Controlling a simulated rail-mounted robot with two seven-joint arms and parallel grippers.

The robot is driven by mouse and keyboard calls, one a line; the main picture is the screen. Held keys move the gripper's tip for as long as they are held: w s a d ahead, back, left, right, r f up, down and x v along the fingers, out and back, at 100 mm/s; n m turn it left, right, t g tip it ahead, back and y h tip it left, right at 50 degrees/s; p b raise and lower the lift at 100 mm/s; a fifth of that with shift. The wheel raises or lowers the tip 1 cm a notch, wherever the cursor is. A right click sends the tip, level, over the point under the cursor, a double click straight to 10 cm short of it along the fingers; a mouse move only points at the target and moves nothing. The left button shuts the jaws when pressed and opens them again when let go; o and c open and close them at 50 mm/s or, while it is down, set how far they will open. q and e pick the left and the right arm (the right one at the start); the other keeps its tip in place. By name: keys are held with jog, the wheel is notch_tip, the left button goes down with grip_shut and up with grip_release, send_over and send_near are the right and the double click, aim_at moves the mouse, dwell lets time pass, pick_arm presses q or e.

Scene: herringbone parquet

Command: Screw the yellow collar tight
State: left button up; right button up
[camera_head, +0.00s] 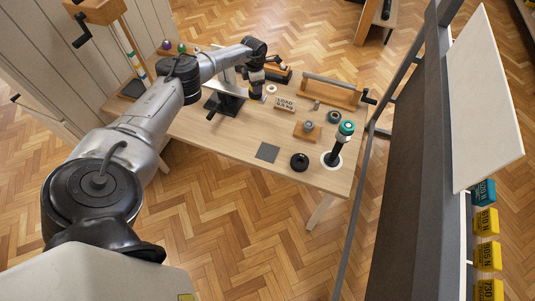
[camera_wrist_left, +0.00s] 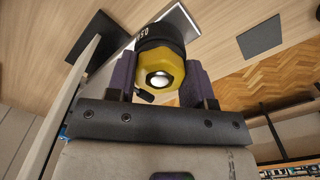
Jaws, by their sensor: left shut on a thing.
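The yellow collar (camera_wrist_left: 162,72) shows in the left wrist view as a six-sided ring with a shiny round metal end at its middle. It sits against a dark ring with white markings. My left gripper (camera_wrist_left: 160,88) has its two purple-grey fingers on either side of the collar and is shut on it. In the head view my left gripper (camera_head: 256,95) is at the far part of the workbench, beside a black stand (camera_head: 226,104). The collar cannot be made out there. My right gripper is not in view.
The wooden workbench (camera_head: 215,133) bears a "LOAD" block (camera_head: 285,103), a wooden crank frame (camera_head: 330,92), a black knob (camera_head: 299,162) and a teal-topped post (camera_head: 344,135). A dark flat square (camera_head: 267,152) lies near the front. A tall panel rack (camera_head: 410,170) stands at the right.

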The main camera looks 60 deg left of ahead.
pick_arm(q)
jog(key=m+b, duration=0.3)
jog(key=m, duration=0.3)
jog(key=shift+f, duration=0.2)
jog(key=o, duration=0.7)
jog(key=shift+r, duration=0.25)
jog(key=o, duration=0.5)
jog(key=shift+c, duration=0.2)
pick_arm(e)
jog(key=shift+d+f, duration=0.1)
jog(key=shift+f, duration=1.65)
pick_arm(q)
notch_tip(320, 180, up, 14)
jog(key=p, duration=0.2)
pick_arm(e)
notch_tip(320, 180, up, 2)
pick_arm(q)
jog(key=shift+f, duration=0.1)
